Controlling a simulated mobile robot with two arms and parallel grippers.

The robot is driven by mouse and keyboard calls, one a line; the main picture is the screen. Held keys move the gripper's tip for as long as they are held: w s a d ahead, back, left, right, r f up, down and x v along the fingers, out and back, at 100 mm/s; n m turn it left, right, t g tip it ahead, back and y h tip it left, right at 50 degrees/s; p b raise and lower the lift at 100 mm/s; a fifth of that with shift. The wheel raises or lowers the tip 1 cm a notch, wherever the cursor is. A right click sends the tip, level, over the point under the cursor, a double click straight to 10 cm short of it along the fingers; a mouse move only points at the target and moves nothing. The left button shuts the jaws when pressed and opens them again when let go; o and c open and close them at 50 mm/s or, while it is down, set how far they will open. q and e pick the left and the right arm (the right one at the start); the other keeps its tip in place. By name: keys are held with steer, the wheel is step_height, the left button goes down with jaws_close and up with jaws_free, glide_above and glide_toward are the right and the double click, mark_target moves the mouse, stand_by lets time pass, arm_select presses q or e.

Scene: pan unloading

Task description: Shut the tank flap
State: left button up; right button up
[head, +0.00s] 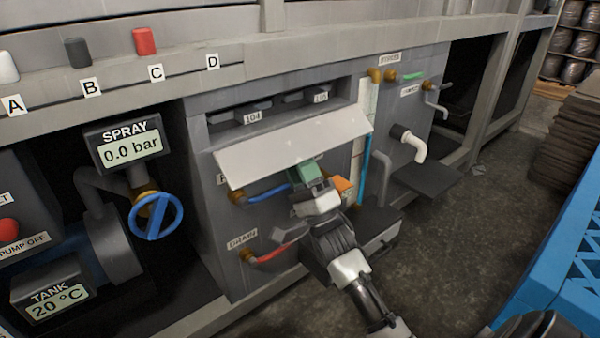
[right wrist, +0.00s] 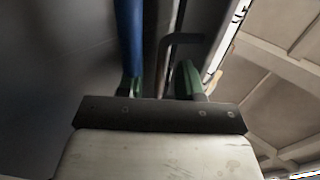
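The tank flap (head: 290,147) is a pale, wide panel on the grey tank front in the head view. It stands open, tilted outward, with the dark opening (head: 285,108) showing above it. My right gripper (head: 308,174) is just below the flap's lower edge, near its middle; I cannot tell whether it touches the flap. In the right wrist view my right gripper's green fingertips (right wrist: 161,82) are apart, with nothing clearly held between them. My left gripper is not in view.
A blue lever (head: 265,193) and a red drain lever (head: 272,254) are on the tank front, left of my right gripper. Pipes with a white elbow (head: 415,147) stick out to the right. A blue crate (head: 560,265) stands at far right. Some floor is clear.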

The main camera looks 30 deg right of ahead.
steer(key=shift+w+r, duration=0.1)
steer(key=shift+r, duration=0.05)
steer(key=shift+c, duration=0.5)
jaws_close()
